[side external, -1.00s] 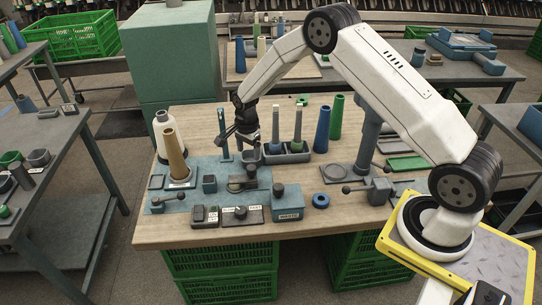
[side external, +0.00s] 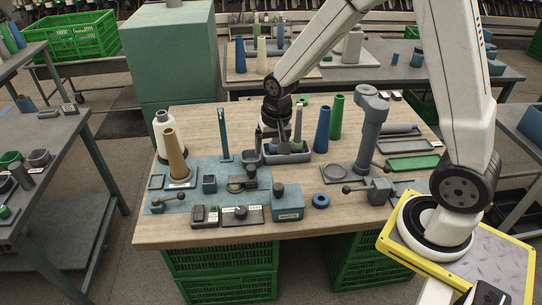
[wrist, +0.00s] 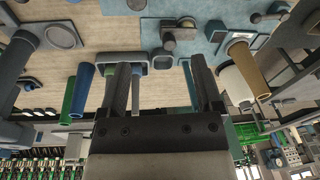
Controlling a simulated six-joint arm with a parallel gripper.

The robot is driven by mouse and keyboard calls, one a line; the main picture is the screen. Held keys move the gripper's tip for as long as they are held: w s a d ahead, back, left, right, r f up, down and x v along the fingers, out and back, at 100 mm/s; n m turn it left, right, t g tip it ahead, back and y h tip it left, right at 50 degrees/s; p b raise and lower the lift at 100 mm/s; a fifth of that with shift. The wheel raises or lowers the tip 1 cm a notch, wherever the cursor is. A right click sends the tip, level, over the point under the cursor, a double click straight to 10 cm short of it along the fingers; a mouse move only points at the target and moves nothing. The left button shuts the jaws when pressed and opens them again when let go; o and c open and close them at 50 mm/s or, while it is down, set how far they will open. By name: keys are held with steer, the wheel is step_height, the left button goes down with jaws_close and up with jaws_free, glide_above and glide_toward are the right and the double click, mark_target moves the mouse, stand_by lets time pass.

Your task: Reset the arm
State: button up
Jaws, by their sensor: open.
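My gripper (side external: 283,134) is over the back of the worktable, near the grey holder tray (side external: 288,156) and its upright spindles. Its fingers partly hide the tray's contents in the side external view. In the wrist view my gripper (wrist: 162,85) shows two dark fingers spread apart with nothing held between them. The grey tray (wrist: 112,57) shows there behind and beside the left finger. Whether a finger touches a spindle I cannot tell.
A tan cone (side external: 175,153) and a white cone (side external: 161,124) stand at the left. A blue tube (side external: 322,130) and a green tube (side external: 336,118) stand right of the tray. A grey post (side external: 370,135) rises farther right. The wooden tabletop (side external: 165,234) is bare along the front.

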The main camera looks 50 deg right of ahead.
steer(key=s+a+r+n+t, duration=0.1)
steer(key=s+a+r+n, duration=0.1)
steer(key=s+n, duration=0.4)
steer(key=shift+s+r+n, duration=0.15)
steer(key=shift+s+n, duration=0.25)
steer(key=shift+s, duration=2.3)
